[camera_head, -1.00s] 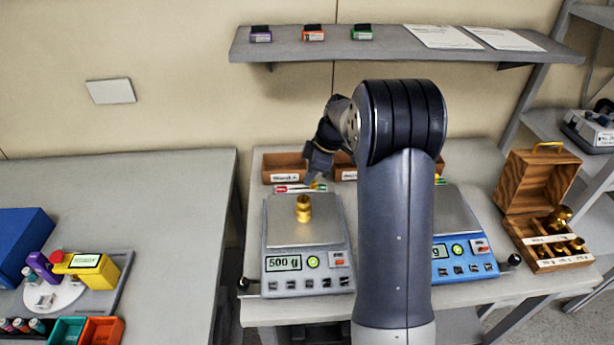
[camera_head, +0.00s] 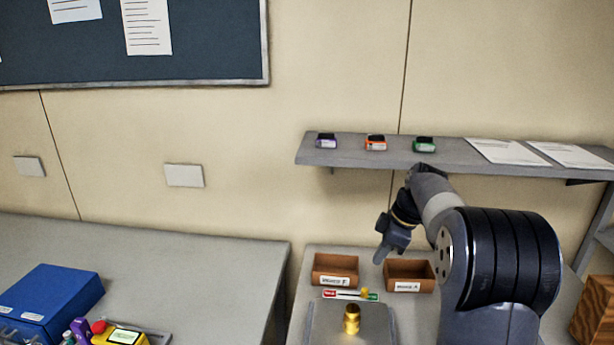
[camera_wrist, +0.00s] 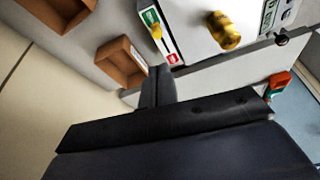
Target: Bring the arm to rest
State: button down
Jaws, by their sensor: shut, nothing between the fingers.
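My gripper (camera_head: 379,258) is raised in front of the wall, above and behind the scale, with its fingers pointing down. Its fingers also show in the wrist view (camera_wrist: 157,86), closed together with nothing between them. My arm is bent, its dark upper joint filling the right of the head view. No contact between the gripper and the boxes or the wall shows.
Two brown open boxes (camera_head: 335,270) (camera_head: 408,275) stand at the table's back. A scale (camera_head: 322,325) with a brass weight (camera_head: 351,319) is in front. A wall shelf (camera_head: 450,157) is above.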

aim_at(367, 290)
jog(key=shift+f, duration=0.1)
jog(key=x, duration=0.8)
jog(key=shift+d+f+p, duration=0.2)
jog(key=shift+d+p, duration=0.1)
jog(key=shift+p, duration=0.05)
jog(key=shift+s, duration=0.1)
